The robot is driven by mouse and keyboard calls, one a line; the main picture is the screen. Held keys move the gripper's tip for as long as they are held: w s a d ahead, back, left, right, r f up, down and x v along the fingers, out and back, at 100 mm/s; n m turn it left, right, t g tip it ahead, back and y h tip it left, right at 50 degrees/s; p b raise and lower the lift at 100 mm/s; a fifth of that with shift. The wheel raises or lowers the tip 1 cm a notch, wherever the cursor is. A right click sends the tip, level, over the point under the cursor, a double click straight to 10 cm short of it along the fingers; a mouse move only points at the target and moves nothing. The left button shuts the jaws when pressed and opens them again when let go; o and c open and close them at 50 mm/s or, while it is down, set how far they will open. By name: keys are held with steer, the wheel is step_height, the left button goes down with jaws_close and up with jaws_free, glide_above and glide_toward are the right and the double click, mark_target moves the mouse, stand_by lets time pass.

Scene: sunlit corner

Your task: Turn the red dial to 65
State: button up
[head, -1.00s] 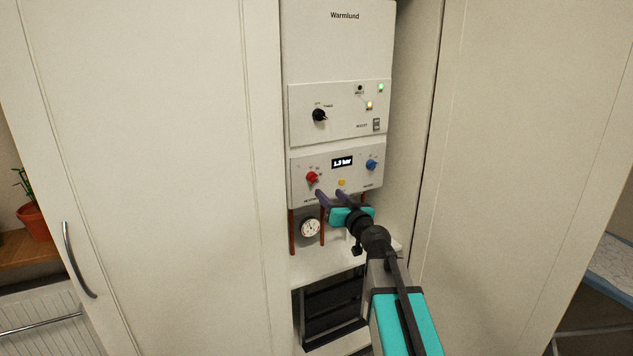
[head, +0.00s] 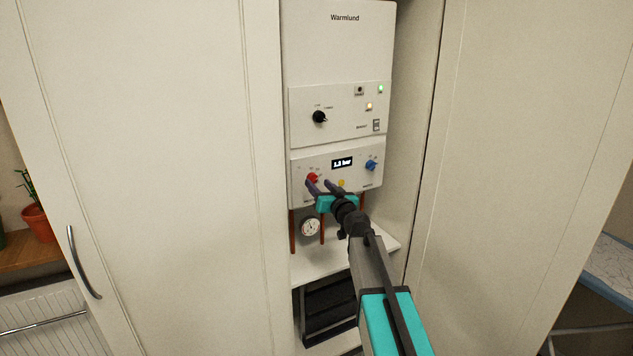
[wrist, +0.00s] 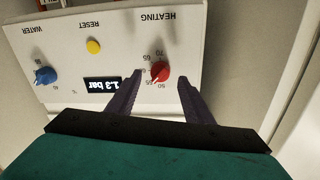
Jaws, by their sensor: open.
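The red dial (head: 312,177) sits at the left of the boiler's lower panel; in the wrist view, which is upside down, the red dial (wrist: 160,72) is under the word HEATING. Numbers including 50, 65 and 70 ring it; the exact pointer setting is too small to read surely. My gripper (head: 319,184) is open just in front of the dial. In the wrist view my gripper's (wrist: 160,80) two dark fingers stand on either side of the red dial, with gaps, apparently not touching it.
A blue WATER dial (head: 371,165), a yellow RESET button (wrist: 93,46) and a display (head: 342,163) reading 1.3 bar share the panel. A black knob (head: 319,117) is above. A gauge (head: 310,227) and copper pipes are below. Cupboard doors flank the boiler.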

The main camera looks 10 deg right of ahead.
mark_target(313, 179)
steer(key=shift+p+x, duration=0.35)
steer(key=shift+x, duration=1.05)
steer(key=c, duration=1)
